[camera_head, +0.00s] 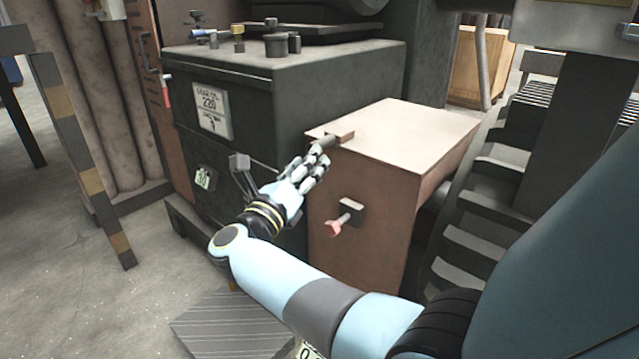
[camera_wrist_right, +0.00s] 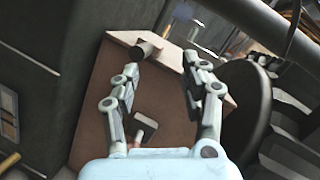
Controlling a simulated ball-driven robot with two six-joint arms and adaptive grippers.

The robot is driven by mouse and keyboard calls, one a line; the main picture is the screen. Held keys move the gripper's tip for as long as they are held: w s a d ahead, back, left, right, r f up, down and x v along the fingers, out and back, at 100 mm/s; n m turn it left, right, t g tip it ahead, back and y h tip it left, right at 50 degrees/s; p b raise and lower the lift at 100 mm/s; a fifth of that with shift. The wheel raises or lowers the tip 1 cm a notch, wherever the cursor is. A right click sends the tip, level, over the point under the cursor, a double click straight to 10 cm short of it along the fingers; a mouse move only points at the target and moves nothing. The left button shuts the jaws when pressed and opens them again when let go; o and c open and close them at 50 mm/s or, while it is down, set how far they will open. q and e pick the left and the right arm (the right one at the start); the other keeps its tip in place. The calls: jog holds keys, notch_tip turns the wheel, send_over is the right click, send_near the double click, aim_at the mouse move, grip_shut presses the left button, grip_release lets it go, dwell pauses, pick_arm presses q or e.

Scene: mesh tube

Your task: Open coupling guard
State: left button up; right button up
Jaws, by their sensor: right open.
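The coupling guard (camera_head: 425,130) is a brown box with a pale top, standing beside a dark gear box. A small brown handle (camera_head: 342,138) sits at its top front edge. A dark latch with a red-tipped lever (camera_head: 340,220) is on its front face. My right gripper (camera_head: 320,160) is open at the guard's upper left, close to the handle. In the right wrist view the guard (camera_wrist_right: 92,115) fills the middle, and the handle (camera_wrist_right: 146,48) shows just beyond the spread fingers (camera_wrist_right: 160,68). I cannot tell whether they touch it. My left gripper is not in view.
The dark gear box (camera_head: 340,80) with a label plate stands directly left of and behind the guard. A striped post (camera_head: 85,160) and pipes stand at left. The floor at lower left is clear.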

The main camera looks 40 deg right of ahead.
aim_at(322, 143)
jog(key=w+m+g+y+b, duration=0.1)
jog(key=w+m+g+b, duration=0.4)
jog(key=m+b, duration=0.3)
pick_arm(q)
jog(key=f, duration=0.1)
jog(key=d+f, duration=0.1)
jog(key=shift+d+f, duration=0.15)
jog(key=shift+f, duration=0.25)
pick_arm(e)
jog(key=shift+m, duration=0.6)
jog(key=d, duration=1)
jog(key=shift+w+f, duration=0.2)
jog(key=shift+w, duration=0.05)
grip_shut()
